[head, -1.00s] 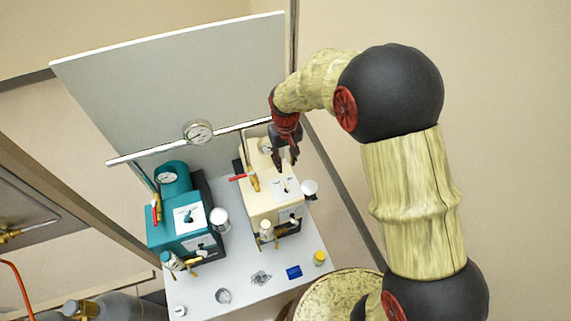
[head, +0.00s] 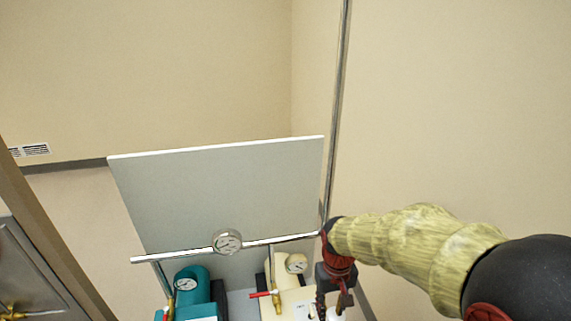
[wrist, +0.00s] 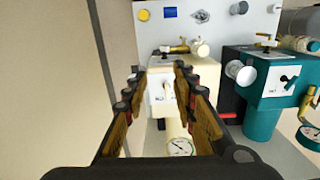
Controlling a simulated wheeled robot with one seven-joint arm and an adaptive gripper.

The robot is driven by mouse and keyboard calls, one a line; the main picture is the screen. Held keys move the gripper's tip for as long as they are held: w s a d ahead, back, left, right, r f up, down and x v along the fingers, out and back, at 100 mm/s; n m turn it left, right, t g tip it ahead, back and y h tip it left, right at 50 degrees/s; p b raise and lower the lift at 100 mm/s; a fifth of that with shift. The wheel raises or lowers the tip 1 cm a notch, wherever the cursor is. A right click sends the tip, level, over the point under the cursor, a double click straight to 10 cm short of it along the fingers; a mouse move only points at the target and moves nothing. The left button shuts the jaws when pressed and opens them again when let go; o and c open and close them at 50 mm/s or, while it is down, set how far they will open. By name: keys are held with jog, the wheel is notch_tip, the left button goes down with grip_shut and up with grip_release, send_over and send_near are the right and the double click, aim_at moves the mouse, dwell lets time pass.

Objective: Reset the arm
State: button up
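My gripper (wrist: 158,76) is open in the wrist view, its two fingers apart with nothing held between them. A cream pump-like unit (wrist: 205,78) lies beyond and between the fingers, with a white switch on its face and a round dial gauge (wrist: 180,147) nearer the palm. I cannot tell whether the fingers touch the unit. In the head view my gripper (head: 334,290) hangs at the right side of the cream unit (head: 292,304), near the right end of a metal bar (head: 180,254). The fingertips are at the bottom of that view and hard to make out.
A teal unit (head: 195,302) stands left of the cream one, with a red lever (head: 262,295) between them. An upright grey panel (head: 220,190) rises behind, with a gauge (head: 227,242) on the bar.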

jog(key=s+d+r+m+t+b, duration=0.1)
jog(key=s+d+r+t+b, duration=0.2)
jog(key=s+b, duration=0.3)
jog(key=s+d+r+m+t+b, duration=0.1)
jog(key=s+d+r+t+b, duration=0.2)
jog(key=s+b, duration=0.4)
jog(key=shift+s+d, duration=0.45)
jog(key=shift+d, duration=0.05)
